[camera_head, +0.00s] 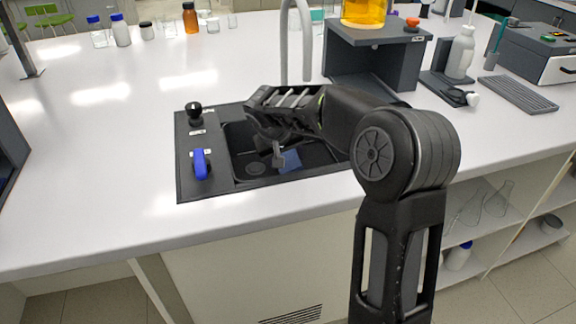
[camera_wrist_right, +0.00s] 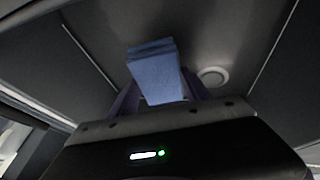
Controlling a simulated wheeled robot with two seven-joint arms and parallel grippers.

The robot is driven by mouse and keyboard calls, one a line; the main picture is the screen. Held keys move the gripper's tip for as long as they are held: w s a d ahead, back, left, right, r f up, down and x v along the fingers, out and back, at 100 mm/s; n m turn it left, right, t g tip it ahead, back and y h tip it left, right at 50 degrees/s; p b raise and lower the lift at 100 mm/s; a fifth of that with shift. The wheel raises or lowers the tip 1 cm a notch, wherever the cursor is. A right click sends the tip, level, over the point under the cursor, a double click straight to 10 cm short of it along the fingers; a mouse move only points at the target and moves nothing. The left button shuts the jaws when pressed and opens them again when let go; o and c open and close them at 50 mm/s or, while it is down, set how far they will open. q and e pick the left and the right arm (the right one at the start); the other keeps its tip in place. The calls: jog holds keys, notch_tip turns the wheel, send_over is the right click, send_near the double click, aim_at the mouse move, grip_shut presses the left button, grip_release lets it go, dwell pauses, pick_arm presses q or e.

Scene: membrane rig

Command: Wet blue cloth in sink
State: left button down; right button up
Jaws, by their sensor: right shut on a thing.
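The blue cloth (camera_head: 290,161) is inside the black sink (camera_head: 238,187), below the rim. In the wrist view, the small folded cloth (camera_wrist_right: 155,72) stands out from between the two fingers. My right gripper (camera_head: 278,156) reaches down into the basin and is shut on the cloth; its wrist hides part of the basin. The round drain (camera_wrist_right: 212,76) shows beyond the cloth in the wrist view. The grey faucet (camera_head: 284,45) rises behind the sink. I cannot tell whether water runs or the cloth is wet. My left gripper is not in view.
A blue lever (camera_head: 201,165) and a black knob (camera_head: 194,111) stand on the sink's left panel. A dark stand (camera_head: 372,62) with an orange vessel (camera_head: 364,12) is behind my right arm. Bottles line the back. The white counter (camera_head: 95,170) is clear at left.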

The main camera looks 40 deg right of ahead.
aim_at(287, 160)
notch_tip(287, 160, up, 14)
jog(key=p, duration=0.9)
dwell(2.5)
notch_tip(287, 160, up, 4)
jog(key=p, duration=0.2)
jog(key=shift+p, duration=0.4)
jog(key=shift+f, duration=0.25)
dwell(0.5)
